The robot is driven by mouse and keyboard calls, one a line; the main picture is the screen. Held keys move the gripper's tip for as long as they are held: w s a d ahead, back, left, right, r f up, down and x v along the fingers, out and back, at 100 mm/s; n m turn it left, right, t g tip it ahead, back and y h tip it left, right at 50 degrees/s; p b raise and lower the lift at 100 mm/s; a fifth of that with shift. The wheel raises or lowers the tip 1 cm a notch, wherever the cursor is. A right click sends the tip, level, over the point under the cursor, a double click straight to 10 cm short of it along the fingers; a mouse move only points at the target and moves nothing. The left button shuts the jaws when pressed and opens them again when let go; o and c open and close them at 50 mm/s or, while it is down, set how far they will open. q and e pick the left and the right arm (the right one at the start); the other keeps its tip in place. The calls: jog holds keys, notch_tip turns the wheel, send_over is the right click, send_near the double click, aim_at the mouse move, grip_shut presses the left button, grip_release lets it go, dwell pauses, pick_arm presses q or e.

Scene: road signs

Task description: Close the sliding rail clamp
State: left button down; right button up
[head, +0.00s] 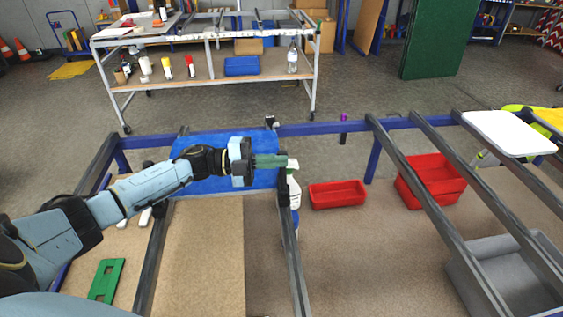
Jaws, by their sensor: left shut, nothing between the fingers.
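My left gripper (286,161) reaches in from the left with its fingers pointing right, shut and empty. The fingers are green. They are close to the top of a white piece (293,172), which stands by the right grey rail; I cannot tell whether they touch. A dark clamp-like part (284,193) sits on that rail just below the fingertips. Another dark part (147,166) sits by the left rail, partly behind my arm. I cannot tell for sure which is the sliding clamp, or whether it is open. My right gripper is not in view.
Two red bins (337,194) (430,180) and a grey bin (510,275) are to the right. A green plate (106,280) lies lower left. A blue crossbeam (340,127) bounds the far side.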

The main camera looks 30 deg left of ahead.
pick_arm(q)
jog(key=shift+w+a, duration=0.2)
jog(key=shift+a, duration=0.05)
notch_tip(320, 180, up, 10)
jog(key=shift+s+d, duration=0.2)
dwell(0.5)
dwell(0.4)
